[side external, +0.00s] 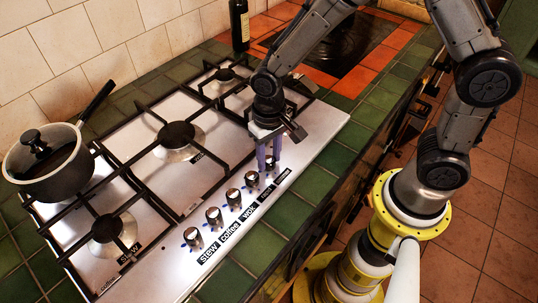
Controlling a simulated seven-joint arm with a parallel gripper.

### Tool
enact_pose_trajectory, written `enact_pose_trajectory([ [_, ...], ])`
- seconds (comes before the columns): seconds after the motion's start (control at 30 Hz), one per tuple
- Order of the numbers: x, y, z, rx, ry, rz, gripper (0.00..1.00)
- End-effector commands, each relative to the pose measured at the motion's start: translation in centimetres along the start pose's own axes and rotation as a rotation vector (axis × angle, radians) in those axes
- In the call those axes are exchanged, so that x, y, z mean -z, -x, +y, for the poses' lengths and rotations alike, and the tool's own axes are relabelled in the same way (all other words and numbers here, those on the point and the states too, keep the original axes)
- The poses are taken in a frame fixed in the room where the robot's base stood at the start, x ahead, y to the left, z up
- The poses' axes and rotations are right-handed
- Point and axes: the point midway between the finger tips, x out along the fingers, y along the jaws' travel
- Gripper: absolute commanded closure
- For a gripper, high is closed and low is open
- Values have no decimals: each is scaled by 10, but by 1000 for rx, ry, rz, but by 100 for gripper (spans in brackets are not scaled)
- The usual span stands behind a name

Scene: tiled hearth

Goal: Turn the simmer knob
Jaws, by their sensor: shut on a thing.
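A row of several metal knobs runs along the front edge of the steel hob (190,205), each with a small black label beside it. The nearer labels read stew (208,254), coffee (229,231) and wok (247,212). The two farther labels are too small to read surely, so I cannot tell which is simmer. My gripper (269,164) points down at the far end of the row, its fingers shut on the farthest knob (270,171), which they partly hide. The neighbouring knob (251,180) stands free, just nearer.
A dark pot with a lid (48,160) stands at the hob's left, its handle pointing to the back. Black grates (176,134) cover the burners. A dark bottle (239,25) stands at the back. Green tiles (290,215) in front of the knobs are clear.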

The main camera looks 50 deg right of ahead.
Motion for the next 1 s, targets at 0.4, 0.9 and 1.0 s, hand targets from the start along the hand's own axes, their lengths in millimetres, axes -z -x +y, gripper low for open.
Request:
enact_pose_trajectory([
  [0.4, 0, 1, 0, 1, 1, 1, 29],
  [0.9, 1, 56, -1, 4, 1, 7, 29],
  [1.0, 1, 79, -1, 4, 1, 7, 29],
])
